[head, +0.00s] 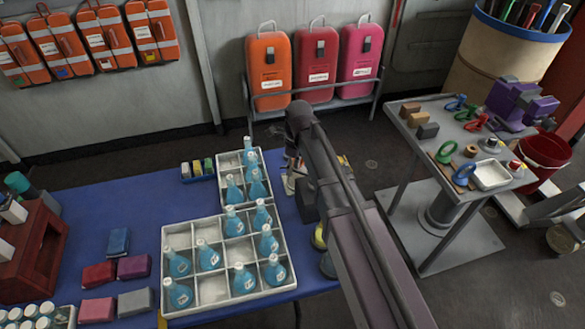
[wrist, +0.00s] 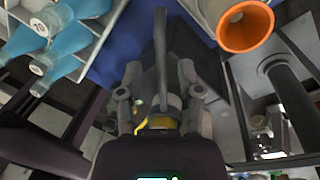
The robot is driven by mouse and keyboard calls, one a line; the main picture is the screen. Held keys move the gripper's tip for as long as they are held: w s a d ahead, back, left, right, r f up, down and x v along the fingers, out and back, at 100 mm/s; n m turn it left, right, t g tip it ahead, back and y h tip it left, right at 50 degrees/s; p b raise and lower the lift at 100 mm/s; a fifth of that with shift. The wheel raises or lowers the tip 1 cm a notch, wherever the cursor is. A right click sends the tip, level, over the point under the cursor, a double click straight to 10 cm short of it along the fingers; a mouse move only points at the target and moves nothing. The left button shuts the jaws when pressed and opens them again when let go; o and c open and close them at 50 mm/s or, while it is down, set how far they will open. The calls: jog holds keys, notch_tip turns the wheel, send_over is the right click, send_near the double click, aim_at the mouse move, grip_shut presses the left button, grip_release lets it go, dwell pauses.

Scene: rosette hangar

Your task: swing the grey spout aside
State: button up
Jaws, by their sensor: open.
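A slim grey bar, which looks like the grey spout (wrist: 161,55), runs up the middle of the wrist view from a rounded grey fitting with a yellow part (wrist: 162,122) below it. My gripper (wrist: 160,85) is open, with one finger on each side of the bar. I cannot tell whether either finger touches it. In the head view my arm hides the spout. A bit of yellow (head: 319,237) shows beside my arm at the right end of the blue table (head: 130,205).
White crates (head: 215,288) of blue flasks (head: 268,243) stand just left of my arm. A grey cart (head: 455,180) with tools is to the right. An orange cup-shaped thing (wrist: 246,25) is at the wrist view's upper right.

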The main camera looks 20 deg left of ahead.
grip_shut()
